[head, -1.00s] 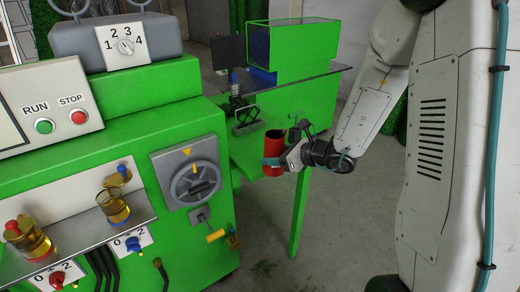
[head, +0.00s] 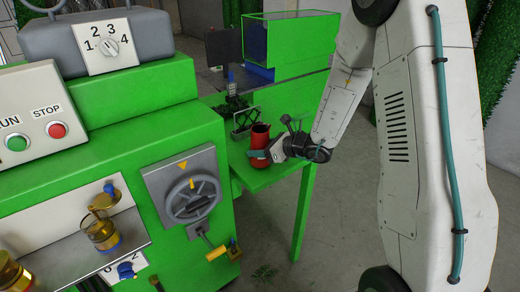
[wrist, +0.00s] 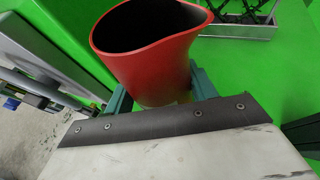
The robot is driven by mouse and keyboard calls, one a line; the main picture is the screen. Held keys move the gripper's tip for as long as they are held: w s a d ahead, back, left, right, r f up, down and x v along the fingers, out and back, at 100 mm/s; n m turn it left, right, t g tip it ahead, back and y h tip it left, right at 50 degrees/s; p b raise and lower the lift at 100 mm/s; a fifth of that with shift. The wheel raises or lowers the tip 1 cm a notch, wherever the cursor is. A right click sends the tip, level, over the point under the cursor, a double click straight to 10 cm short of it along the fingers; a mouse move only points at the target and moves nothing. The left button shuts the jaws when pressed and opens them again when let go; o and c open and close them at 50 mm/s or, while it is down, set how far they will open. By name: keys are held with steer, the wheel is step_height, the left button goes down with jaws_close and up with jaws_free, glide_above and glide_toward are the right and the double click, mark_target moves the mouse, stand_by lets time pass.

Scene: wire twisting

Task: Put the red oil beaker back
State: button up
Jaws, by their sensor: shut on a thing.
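The red oil beaker (head: 260,138) is upright at the green bench (head: 270,177) in the head view. My gripper (head: 261,156) is shut on its lower part from the right. In the wrist view, the beaker (wrist: 150,50) shows its dark open mouth and its spout to the right, with teal fingers (wrist: 160,92) on both sides of it. The beaker's base is hidden, so I cannot tell whether it touches the bench.
A grey metal tray (wrist: 238,30) stands beyond the beaker on the green surface. The green machine with a handwheel (head: 190,198) is close on the left. A green cabinet (head: 298,45) stands behind. Free bench surface lies to the right of the beaker.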

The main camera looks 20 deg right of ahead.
steer(key=shift+f, duration=0.4)
steer(key=shift+f, duration=0.15)
steer(key=o, duration=1.2)
steer(key=shift+c, duration=0.2)
